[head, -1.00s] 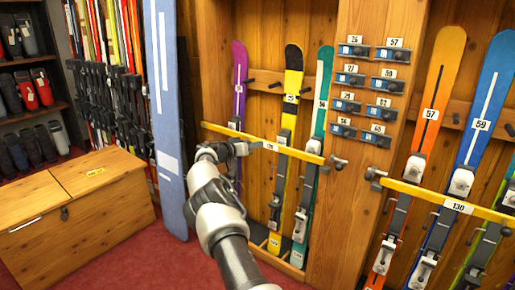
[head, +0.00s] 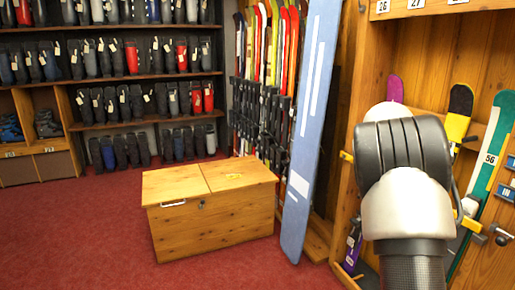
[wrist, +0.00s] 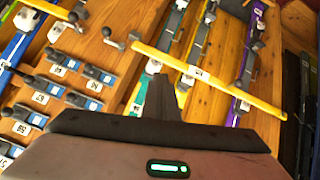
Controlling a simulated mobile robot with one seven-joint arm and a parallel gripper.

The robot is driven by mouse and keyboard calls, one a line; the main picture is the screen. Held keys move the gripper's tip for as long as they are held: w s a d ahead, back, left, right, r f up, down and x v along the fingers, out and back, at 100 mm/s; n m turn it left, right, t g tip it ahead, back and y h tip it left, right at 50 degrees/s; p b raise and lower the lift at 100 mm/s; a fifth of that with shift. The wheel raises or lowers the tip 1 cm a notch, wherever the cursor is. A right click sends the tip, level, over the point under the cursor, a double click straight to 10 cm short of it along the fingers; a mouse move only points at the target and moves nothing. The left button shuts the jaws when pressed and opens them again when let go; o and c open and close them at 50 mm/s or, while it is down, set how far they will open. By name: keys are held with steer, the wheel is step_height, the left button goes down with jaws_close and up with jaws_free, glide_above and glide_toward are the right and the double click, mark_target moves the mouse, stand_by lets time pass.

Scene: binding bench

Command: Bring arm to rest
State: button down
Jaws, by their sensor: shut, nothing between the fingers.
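My gripper (wrist: 158,88) shows in the wrist view at the lower middle, its dark fingers together and nothing between them. The yellow bar (wrist: 250,92) and the skis behind it lie beyond the fingertips in that view; I cannot tell the exact gap. In the head view my arm fills the right side, bent upright, and hides the gripper. Behind the arm there are a purple ski (head: 395,88), a yellow and black ski (head: 459,112) and a teal ski (head: 499,125) in the wooden rack.
A wooden chest (head: 212,228) stands on the red carpet (head: 90,235). A tall light-blue board (head: 307,140) leans between the chest and my arm. Shelves of boots line the back wall. In the wrist view, numbered blue-grey holders (wrist: 62,70) sit on a panel at left. Carpet at left is clear.

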steer(key=s+a+r+n+t+y, duration=0.1)
steer(key=s+a+r+n+y, duration=0.15)
steer(key=s+a, duration=0.7)
steer(key=s+a+r+n+t+y, duration=0.1)
steer(key=s+a+r+n+y, duration=0.15)
steer(key=s+a, duration=0.65)
steer(key=s+a+f+n+t+y, duration=0.1)
steer(key=s+a+f+n+y, duration=0.15)
steer(key=s+a, duration=0.6)
steer(key=s+a+f+n+y, duration=0.2)
steer(key=s+a+f+n, duration=0.1)
steer(key=s+a, duration=0.5)
step_height(320, 180, up, 28)
steer(key=s+p, duration=0.1)
steer(key=p, duration=2.7)
steer(key=shift+d+f, duration=0.25)
steer(key=shift+d, duration=0.1)
steer(key=shift+d+h, duration=0.1)
steer(key=shift+h, duration=0.15)
